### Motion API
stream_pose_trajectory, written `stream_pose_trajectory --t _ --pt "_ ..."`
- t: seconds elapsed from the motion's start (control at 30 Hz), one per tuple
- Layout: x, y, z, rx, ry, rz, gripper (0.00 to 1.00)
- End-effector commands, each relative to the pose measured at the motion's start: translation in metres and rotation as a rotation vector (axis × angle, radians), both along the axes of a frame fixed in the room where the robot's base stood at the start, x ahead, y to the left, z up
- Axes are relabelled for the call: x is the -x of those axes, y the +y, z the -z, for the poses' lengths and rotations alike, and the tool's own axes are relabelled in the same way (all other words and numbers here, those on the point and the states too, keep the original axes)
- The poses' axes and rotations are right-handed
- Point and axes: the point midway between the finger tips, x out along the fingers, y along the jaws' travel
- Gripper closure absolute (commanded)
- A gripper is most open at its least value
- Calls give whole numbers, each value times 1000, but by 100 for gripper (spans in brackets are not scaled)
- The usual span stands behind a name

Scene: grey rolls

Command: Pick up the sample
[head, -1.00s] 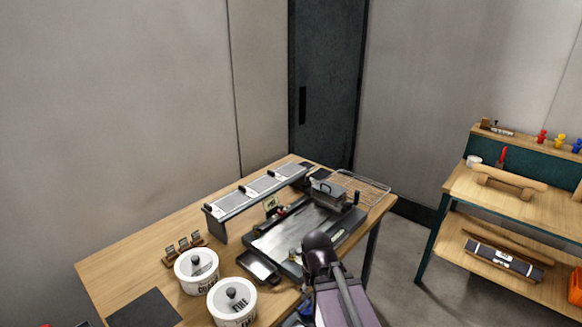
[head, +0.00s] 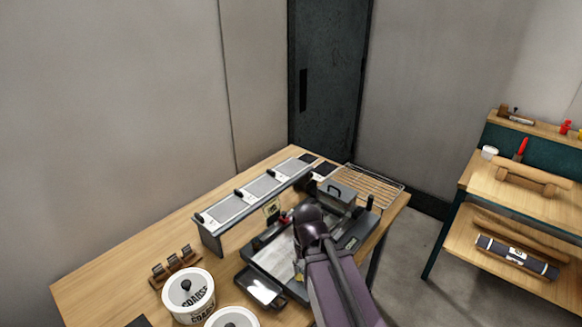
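I cannot pick out the sample with certainty. My arm, purple with a dark rounded joint, reaches up from the bottom over a flat metal machine (head: 272,258) on the wooden table. My gripper cannot be made out; the arm hides the area beneath the joint. A grey block with a handle (head: 336,193) sits at the machine's far end. A small dark-rimmed tray (head: 262,287) lies at its near left side. A small yellowish card (head: 271,207) stands at its back edge.
A raised rack with grey plates (head: 262,190) runs behind the machine. A wire rack (head: 370,185) lies at the table's right. White lidded pots (head: 188,296) and a small wooden holder (head: 174,266) stand at left. A shelf bench (head: 510,190) is across a floor gap.

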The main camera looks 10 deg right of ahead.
Motion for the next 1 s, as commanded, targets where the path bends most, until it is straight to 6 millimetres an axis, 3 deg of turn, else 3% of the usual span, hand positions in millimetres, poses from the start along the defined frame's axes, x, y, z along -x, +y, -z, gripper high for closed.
stream_pose_trajectory --t 0.4,0.57,0.77,0.87,1.0 --pt "0 0 0 -1 0 0 43" --pt "-9 1 2 -24 -15 -20 43" --pt "-51 11 5 -129 -93 -125 43" --pt "-86 13 6 -211 -173 -204 43" --pt "-147 12 0 -327 -342 -326 43"
